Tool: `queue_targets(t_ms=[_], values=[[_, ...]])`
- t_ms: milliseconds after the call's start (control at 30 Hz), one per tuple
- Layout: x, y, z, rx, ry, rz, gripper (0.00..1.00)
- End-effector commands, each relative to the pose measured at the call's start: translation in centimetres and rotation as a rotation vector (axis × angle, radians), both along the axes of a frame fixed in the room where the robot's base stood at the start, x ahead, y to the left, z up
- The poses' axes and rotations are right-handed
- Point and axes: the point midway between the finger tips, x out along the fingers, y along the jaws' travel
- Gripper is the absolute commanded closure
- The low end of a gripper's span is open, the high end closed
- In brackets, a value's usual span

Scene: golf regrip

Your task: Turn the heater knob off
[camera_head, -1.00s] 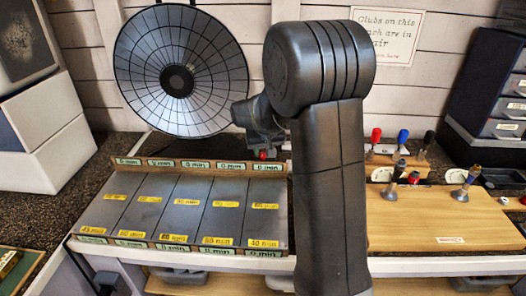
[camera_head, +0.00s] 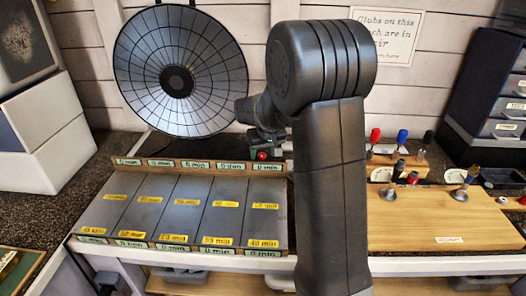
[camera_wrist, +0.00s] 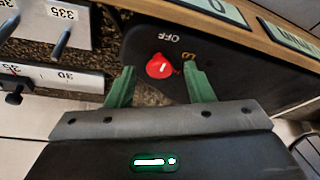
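The round heater (camera_head: 177,80) with its gridded dish stands upright at the back left in the head view. Its red knob (camera_head: 262,155) is at the right end of the dark heater base, and it also shows in the wrist view (camera_wrist: 159,66) with a small white mark on it. An OFF label (camera_wrist: 175,38) is printed on the base beside the knob. In the wrist view my gripper (camera_wrist: 160,76) is open, with its two green fingers on either side of the knob and visible gaps between. In the head view my arm hides part of the gripper.
A rack of grey slots with minute labels (camera_head: 170,205) lies just in front of the heater. A wooden board (camera_head: 430,228) with several clubs and coloured grips is to the right. Dark drawers (camera_head: 500,110) stand at the far right.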

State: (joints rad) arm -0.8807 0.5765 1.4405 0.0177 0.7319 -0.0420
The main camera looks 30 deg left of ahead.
Motion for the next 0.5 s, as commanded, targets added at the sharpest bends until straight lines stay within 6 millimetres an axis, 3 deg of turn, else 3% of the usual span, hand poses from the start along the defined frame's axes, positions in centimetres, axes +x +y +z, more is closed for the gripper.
queue_targets(t_ms=[267,500], values=[[-0.2,-0.3,1.2,0.002,-0.002,0.0,0.52],[-1.4,-1.8,5.6,0.005,-0.004,0.0,0.52]])
